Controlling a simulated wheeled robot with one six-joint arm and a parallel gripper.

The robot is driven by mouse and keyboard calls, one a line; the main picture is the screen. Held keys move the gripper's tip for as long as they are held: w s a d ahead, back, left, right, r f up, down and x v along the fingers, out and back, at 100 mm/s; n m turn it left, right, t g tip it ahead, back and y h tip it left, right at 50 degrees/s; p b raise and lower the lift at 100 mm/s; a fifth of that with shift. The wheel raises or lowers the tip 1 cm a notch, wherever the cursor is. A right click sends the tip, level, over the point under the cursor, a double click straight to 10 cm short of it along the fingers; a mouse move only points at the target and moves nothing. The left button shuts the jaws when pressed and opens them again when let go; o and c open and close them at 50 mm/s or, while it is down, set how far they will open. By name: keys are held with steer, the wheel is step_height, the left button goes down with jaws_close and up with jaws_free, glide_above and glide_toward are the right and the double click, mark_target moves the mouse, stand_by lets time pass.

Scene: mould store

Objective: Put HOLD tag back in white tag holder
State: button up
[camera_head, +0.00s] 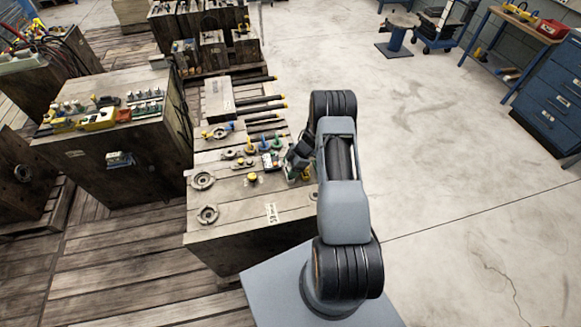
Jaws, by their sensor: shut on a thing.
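My gripper (292,164) is low over the right part of the top of a dark mould block (228,187), seen from behind my arm. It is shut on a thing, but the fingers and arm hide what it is. I cannot make out a HOLD tag for certain. A white plate with dark marks (271,213) is on the block's near edge, left of my arm; I cannot tell whether it is the tag holder.
Another block (117,152) with small parts stands left. Blue drawers (553,105) stand far right. The concrete floor right of my arm is clear.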

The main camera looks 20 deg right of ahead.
steer(key=shift+r, duration=0.1)
steer(key=shift+r+p, duration=1.95)
steer(key=shift+r, duration=0.25)
steer(key=shift+f, duration=0.1)
steer(key=shift+f+b, duration=0.9)
steer(key=shift+f, duration=0.3)
steer(key=shift+f+b, duration=0.6)
steer(key=shift+f, duration=0.45)
stand_by(0.4)
steer(key=o, duration=1)
